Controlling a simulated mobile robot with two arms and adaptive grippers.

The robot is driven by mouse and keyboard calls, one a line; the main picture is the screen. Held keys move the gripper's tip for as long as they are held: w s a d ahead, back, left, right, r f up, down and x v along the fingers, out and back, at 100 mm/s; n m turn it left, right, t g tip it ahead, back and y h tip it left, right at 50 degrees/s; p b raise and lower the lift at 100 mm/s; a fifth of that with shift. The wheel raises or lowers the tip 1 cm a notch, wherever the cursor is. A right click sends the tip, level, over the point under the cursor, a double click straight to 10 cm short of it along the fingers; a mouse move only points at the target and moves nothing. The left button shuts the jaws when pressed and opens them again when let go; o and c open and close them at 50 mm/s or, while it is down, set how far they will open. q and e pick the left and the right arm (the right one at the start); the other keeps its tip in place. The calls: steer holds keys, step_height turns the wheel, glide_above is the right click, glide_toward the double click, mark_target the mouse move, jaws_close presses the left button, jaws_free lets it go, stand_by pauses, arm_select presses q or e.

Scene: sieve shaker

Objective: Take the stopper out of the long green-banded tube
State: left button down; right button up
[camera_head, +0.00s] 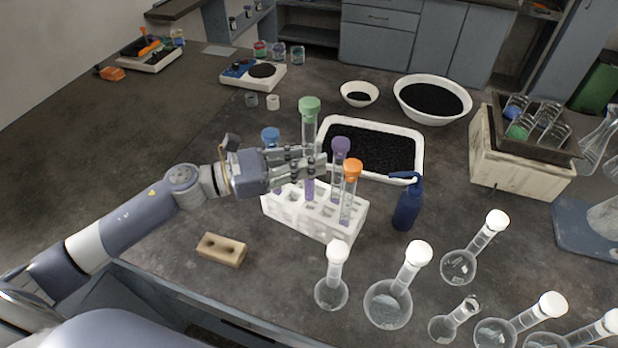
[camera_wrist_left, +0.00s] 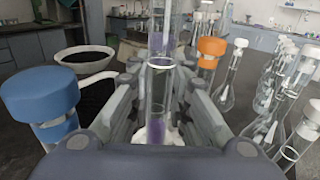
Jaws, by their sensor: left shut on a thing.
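The long tube with the green stopper (camera_head: 309,104) stands upright in the white rack (camera_head: 338,234), its stopper seated on top and well above the other tubes. My left gripper (camera_head: 318,166) is shut on this tube's glass body below the stopper, and the fingers hide part of it. In the left wrist view the clear tube (camera_wrist_left: 160,95) stands between the two fingers, with its top out of frame. Purple shows in or behind its glass. My right gripper is not in view.
Blue-stoppered (camera_head: 270,137), purple-stoppered (camera_head: 340,146) and orange-stoppered (camera_head: 352,170) tubes stand close around the gripper. A wooden block (camera_head: 221,250) is at the front left.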

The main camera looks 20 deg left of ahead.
mark_target(309, 128)
arm_select(q)
step_height(309, 128, up, 6)
steer(key=shift+r, duration=1)
steer(key=c, duration=2.2)
jaws_free()
jaws_close()
